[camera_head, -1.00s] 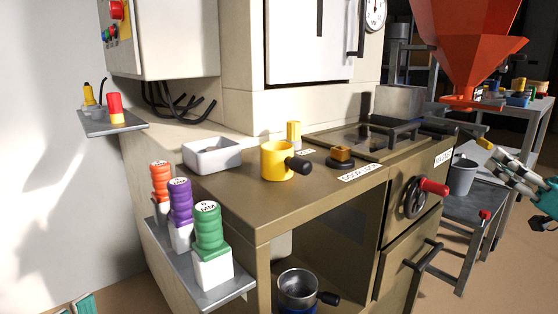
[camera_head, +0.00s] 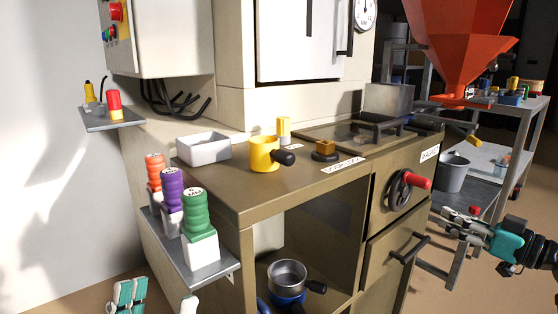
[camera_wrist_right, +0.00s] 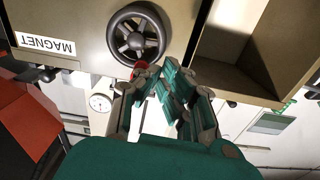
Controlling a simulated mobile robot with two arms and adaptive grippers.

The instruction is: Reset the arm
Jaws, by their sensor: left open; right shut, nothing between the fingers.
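My left gripper (camera_head: 158,297) shows only its teal and white fingertips at the bottom left edge of the head view. They are spread apart with nothing seen between them. My right gripper (camera_head: 462,225) is at the right of the head view, in front of the grey bucket and to the right of the machine's handwheel (camera_head: 402,190). Its fingers are together and hold nothing. In the right wrist view the right gripper (camera_wrist_right: 166,78) points toward the handwheel (camera_wrist_right: 137,36), and its fingers partly cover the wheel's red knob.
The counter (camera_head: 240,190) carries a yellow pot (camera_head: 262,153) and a white tray (camera_head: 203,157). A shelf (camera_head: 212,270) holds orange, purple and green handled tools. A pan (camera_head: 285,273) sits in the open cabinet. A red hopper (camera_head: 455,55) and grey bucket (camera_head: 453,173) are at right.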

